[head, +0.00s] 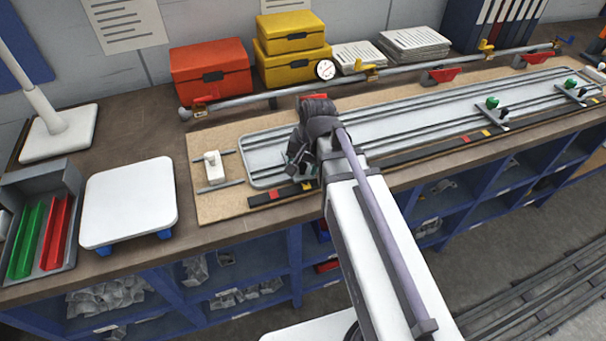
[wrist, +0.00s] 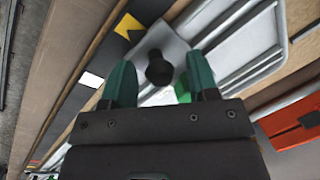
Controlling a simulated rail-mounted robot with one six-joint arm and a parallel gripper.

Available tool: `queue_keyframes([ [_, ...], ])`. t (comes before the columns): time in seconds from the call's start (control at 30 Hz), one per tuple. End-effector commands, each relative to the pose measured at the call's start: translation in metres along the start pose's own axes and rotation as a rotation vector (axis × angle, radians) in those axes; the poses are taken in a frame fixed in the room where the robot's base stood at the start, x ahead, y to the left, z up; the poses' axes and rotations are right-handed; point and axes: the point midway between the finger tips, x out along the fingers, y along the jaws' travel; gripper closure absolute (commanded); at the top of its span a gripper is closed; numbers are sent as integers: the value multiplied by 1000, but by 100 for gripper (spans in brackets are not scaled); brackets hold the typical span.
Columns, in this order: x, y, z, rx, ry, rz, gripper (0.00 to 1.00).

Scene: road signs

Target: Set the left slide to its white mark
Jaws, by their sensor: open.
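My gripper (head: 300,160) is low over the left end of the grey railed tray (head: 262,183). In the wrist view its two green fingers (wrist: 161,80) are apart. The left slide's black knob (wrist: 158,68) stands in the gap between them, and I see no clear contact. The slide's pale metal plate (wrist: 160,42) shows around the knob; the arm hides most of it in the head view. A black strip (wrist: 72,105) runs along the tray, with a white mark (wrist: 91,80) and a yellow mark (wrist: 128,27). The slide's edge lies nearer the yellow one.
A grey pipe (head: 400,70) with clamps runs behind the tray. Red (head: 210,70) and yellow (head: 292,45) boxes stand at the back. A small white block (head: 213,166) is left of the tray.

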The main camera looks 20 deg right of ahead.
Motion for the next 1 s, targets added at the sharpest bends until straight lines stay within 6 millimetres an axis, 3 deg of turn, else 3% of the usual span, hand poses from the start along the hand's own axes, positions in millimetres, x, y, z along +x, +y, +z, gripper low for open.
queue_keyframes([
  [0.2,-1,0,0,0,0,0,46],
  [0.77,-1,0,0,0,0,0,99],
  [1.0,-1,0,0,-3,0,0,100],
])
